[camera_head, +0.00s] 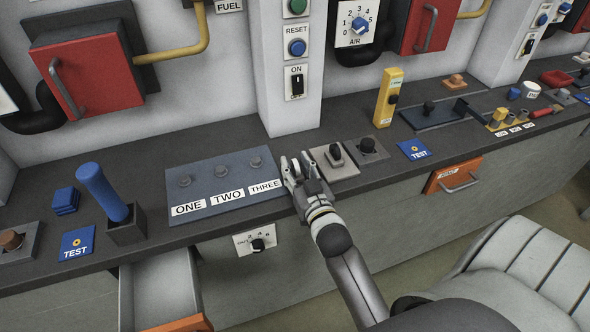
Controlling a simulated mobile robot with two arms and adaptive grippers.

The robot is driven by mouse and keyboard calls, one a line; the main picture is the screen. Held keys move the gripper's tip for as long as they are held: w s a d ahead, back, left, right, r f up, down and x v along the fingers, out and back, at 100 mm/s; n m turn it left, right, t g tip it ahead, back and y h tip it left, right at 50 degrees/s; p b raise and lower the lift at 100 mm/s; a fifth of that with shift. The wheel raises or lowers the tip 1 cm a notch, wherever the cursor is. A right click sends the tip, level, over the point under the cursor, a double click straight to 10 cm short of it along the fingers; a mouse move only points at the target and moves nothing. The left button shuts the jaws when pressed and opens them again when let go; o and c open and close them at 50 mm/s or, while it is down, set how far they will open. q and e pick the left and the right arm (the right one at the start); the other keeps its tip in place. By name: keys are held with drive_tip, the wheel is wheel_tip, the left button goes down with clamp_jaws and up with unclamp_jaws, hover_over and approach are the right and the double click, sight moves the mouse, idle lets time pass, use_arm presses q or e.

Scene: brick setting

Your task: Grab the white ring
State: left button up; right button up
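My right gripper (296,161) reaches in from the lower right and hangs over the dark counter, between the blue-grey ONE-TWO-THREE panel and a pale switch plate. A small white round piece (531,89) stands far off on the counter at the upper right, well away from the gripper. It has a dark mark on its side; I cannot tell whether it is a ring. No other white ring shows clearly. My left gripper is not in view.
The counter holds the ONE-TWO-THREE panel (222,182), a blue lever (103,193), a pale switch plate (334,160), a dark switch plate (367,149) and a yellow upright box (389,98). An open drawer (163,290) juts out below. A pale seat (535,265) stands at right.

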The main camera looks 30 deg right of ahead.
drive_tip(key=shift+c, duration=0.4)
clamp_jaws()
drive_tip(key=shift+r, duration=0.15)
